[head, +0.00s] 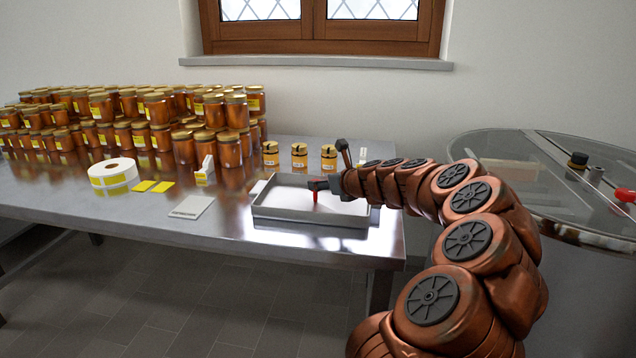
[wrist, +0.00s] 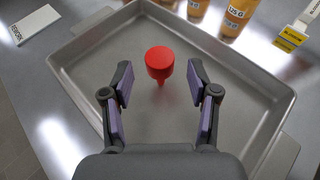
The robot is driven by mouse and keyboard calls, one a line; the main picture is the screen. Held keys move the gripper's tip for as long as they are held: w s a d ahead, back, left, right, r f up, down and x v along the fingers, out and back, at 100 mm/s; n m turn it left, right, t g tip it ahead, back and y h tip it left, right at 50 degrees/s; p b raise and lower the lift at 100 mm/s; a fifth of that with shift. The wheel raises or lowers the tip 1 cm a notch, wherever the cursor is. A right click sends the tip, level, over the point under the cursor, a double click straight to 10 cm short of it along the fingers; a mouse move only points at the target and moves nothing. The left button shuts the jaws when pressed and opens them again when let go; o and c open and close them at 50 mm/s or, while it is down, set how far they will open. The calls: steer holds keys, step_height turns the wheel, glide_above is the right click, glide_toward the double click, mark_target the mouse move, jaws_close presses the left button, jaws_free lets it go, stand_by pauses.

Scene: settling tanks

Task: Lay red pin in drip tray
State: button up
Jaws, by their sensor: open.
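The red pin (wrist: 159,63) is in the drip tray (wrist: 257,142), between and slightly beyond my open fingers in the wrist view. It has a wide round head and a narrow stem pointing down, and it looks upright. Whether its tip touches the tray floor is hard to tell. In the head view the pin (head: 315,196) shows below my gripper (head: 318,184), over the shallow grey tray (head: 310,217) near the table's right end. My gripper (wrist: 158,95) is open, with visible gaps between both finger pads and the pin.
Several honey jars (head: 228,150) crowd the table's left and back, with small jars (head: 299,156) behind the tray. A label roll (head: 113,172) and a white card (head: 192,207) lie left. A round tank with a clear lid (head: 550,180) stands right, with red and black fittings.

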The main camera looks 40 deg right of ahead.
steer(key=v, duration=0.7)
steer(key=shift+s+r, duration=0.2)
steer(key=shift+s, duration=0.1)
steer(key=shift+a, duration=0.15)
